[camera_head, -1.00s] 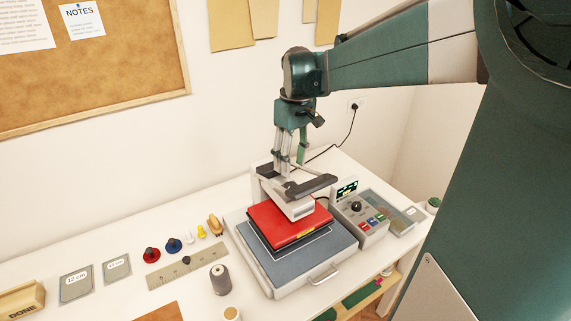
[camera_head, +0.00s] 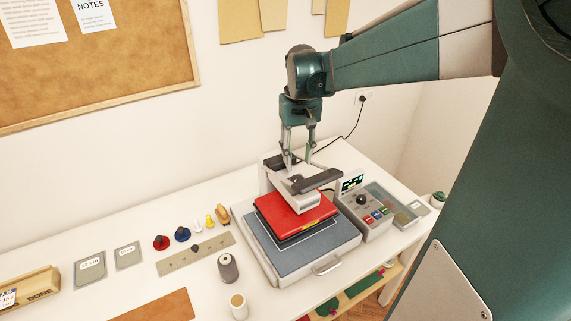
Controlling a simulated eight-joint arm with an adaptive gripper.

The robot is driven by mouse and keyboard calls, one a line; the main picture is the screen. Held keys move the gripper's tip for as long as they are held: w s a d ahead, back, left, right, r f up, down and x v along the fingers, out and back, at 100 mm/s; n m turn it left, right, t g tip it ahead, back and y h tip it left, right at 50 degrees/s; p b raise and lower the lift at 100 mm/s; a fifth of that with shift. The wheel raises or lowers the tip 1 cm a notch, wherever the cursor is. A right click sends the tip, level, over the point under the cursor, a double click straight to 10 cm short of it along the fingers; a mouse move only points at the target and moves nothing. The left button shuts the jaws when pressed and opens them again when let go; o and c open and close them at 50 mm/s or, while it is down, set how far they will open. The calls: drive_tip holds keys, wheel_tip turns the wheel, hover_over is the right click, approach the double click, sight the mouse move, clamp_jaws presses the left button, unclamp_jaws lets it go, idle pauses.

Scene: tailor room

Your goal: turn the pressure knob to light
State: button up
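The pressure knob seems to be the round black knob (camera_head: 361,199) on top of the grey control box (camera_head: 376,222), right of the heat press. Its markings and setting are too small to read. My gripper (camera_head: 299,162) points down over the back of the press, above the dark handle (camera_head: 318,181). Its two fingers stand apart with nothing visible between them. It is to the left of the knob and higher, apart from it. I cannot tell whether the fingertips touch the handle.
The heat press has a red upper plate (camera_head: 294,214) above a blue-grey bed (camera_head: 287,252). A small display (camera_head: 352,182) stands behind the knob, with coloured buttons (camera_head: 377,215) in front. A grey spool (camera_head: 228,268) and pins are at left. A cord hangs on the wall behind.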

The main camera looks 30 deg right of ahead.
sight(297, 179)
drive_tip(key=shift+m, duration=0.8)
drive_tip(key=shift+f+p, duration=0.3)
drive_tip(key=shift+f, duration=3.6)
drive_tip(key=c, duration=0.6)
